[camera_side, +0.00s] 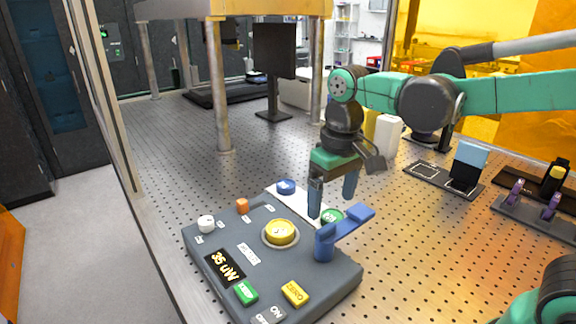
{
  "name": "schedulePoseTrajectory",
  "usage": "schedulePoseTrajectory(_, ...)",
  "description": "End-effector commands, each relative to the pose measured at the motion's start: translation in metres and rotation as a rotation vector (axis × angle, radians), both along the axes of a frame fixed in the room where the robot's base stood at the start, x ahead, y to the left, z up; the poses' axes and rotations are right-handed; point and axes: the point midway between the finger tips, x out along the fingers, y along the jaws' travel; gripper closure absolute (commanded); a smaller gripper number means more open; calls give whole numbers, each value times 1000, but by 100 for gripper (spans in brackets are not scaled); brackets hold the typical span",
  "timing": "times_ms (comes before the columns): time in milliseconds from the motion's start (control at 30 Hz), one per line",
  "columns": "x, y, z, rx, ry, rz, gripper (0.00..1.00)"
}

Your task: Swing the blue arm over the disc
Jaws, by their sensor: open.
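A yellow disc (281,231) sits in a pale ring on the console, left of the post and uncovered. A green disc (332,215) lies on a white plate behind the blue arm, partly hidden by it. My gripper (332,203) points down with its two blue fingers apart and empty. In the picture it is just above and left of the blue bar; I cannot tell whether it touches.
The console (205,240) carries a display (224,266) reading 35 uW, a green button (245,292), a yellow button (295,293), a white knob (206,223) and an orange block (242,205). A blue knob (285,186) is behind.

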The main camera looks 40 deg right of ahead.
Motion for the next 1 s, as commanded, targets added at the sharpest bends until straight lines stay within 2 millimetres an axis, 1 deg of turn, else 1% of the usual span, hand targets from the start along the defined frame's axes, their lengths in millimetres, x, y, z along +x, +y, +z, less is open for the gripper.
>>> schedulePoseTrajectory(133, 4, 2, -3, -3, 52, -2, 16)
schedulePoseTrajectory(233, 4, 3, -10, -4, 57, -2, 16)
schedulePoseTrajectory(500, 4, 2, -42, -3, 54, -2, 16)
schedulePoseTrajectory(600, 4, 2, -51, -3, 54, -2, 16)
schedulePoseTrajectory(733, 3, 2, -56, -4, 53, -1, 16)
schedulePoseTrajectory(967, 3, 2, -57, -4, 53, -1, 16)
schedulePoseTrajectory(1000, 3, 2, -57, -4, 53, -1, 19)
